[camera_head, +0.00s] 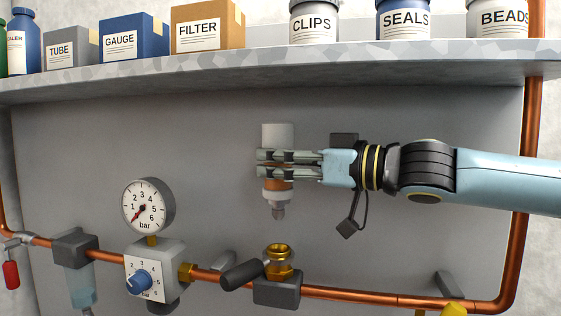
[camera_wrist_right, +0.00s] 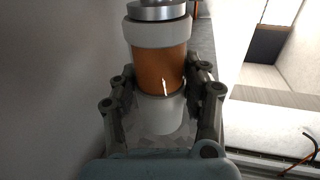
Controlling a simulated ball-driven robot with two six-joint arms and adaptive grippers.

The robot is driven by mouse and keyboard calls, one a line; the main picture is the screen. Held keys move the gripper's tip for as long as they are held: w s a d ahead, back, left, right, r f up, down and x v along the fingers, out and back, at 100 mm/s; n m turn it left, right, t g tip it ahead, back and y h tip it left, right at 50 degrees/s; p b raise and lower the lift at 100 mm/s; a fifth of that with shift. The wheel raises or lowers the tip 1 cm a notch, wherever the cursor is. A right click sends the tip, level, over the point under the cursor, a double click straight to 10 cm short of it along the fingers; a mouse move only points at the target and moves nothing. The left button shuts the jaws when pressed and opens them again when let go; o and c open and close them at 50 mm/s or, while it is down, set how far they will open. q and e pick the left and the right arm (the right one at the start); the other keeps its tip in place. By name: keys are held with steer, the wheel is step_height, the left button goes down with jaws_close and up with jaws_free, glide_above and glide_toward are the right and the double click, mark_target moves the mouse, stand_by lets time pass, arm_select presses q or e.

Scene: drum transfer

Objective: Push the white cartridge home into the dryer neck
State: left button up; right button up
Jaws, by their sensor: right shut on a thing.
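The white cartridge (camera_head: 278,136) stands upright in the head view, with an orange band and a grey tip at its lower end. My right gripper (camera_head: 265,163) comes in from the right and is shut on its middle. In the right wrist view the cartridge (camera_wrist_right: 158,70) sits between the two fingers, with its orange band, white collar and metal end showing. The brass dryer neck (camera_head: 279,262) is below the cartridge, roughly in line with it. A clear gap separates the grey tip from the neck. My left gripper is not in view.
A dark grey lever (camera_head: 241,275) lies just left of the neck. A copper pipe (camera_head: 350,294) runs along the bottom. A pressure gauge (camera_head: 148,205) and a blue-knobbed regulator (camera_head: 140,281) stand to the left. A shelf (camera_head: 270,68) with labelled boxes and jars is above.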

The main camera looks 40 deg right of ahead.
mark_target(281, 210)
step_height(281, 210, down, 4)
steer(key=b, duration=0.3)
steer(key=shift+r, duration=0.25)
steer(key=shift+f+b, duration=0.35)
steer(key=shift+w, duration=0.1)
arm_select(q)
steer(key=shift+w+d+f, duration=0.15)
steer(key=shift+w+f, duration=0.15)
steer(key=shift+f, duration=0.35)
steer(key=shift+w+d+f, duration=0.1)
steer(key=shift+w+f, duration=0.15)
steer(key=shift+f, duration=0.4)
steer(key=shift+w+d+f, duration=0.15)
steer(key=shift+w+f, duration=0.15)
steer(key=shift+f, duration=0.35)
arm_select(e)
steer(key=shift+f, duration=2.05)
steer(key=shift+d+f, duration=0.1)
steer(key=shift+f, duration=0.05)
steer(key=o, duration=1.5)
